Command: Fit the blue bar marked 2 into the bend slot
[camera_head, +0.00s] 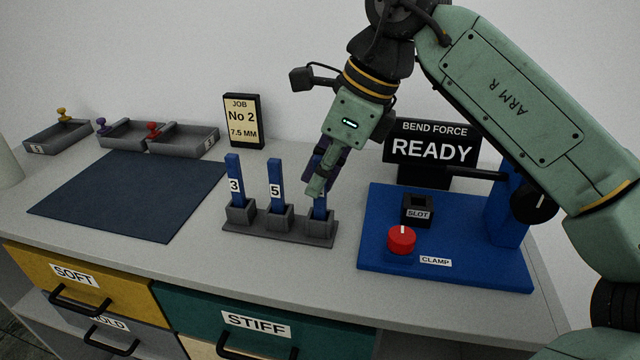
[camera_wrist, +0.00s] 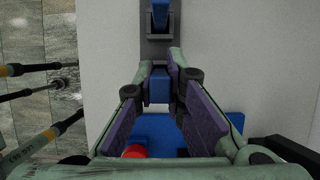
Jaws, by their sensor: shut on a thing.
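A grey rack (camera_head: 290,232) holds three upright blue bars. The left one, the bar marked 3 (camera_head: 233,170), and the middle one, the bar marked 5 (camera_head: 275,180), stand free. My gripper (camera_head: 318,186) points down over the rack's right holder and is shut on the right blue bar (camera_head: 320,204). Its mark is hidden by the fingers. In the wrist view this bar (camera_wrist: 159,90) sits between the fingertips. The bar's lower end appears to be in its holder. The black bend slot block (camera_head: 418,207), labelled SLOT, stands on the blue press base and looks empty.
The blue press base (camera_head: 375,250) carries a red clamp knob (camera_head: 401,238) and a blue column (camera_head: 506,215). A display (camera_head: 431,148) reads BEND FORCE READY. A job sign (camera_head: 242,121) reads No 2, 7.5 MM. A dark mat (camera_head: 130,195) and grey trays (camera_head: 184,143) lie left.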

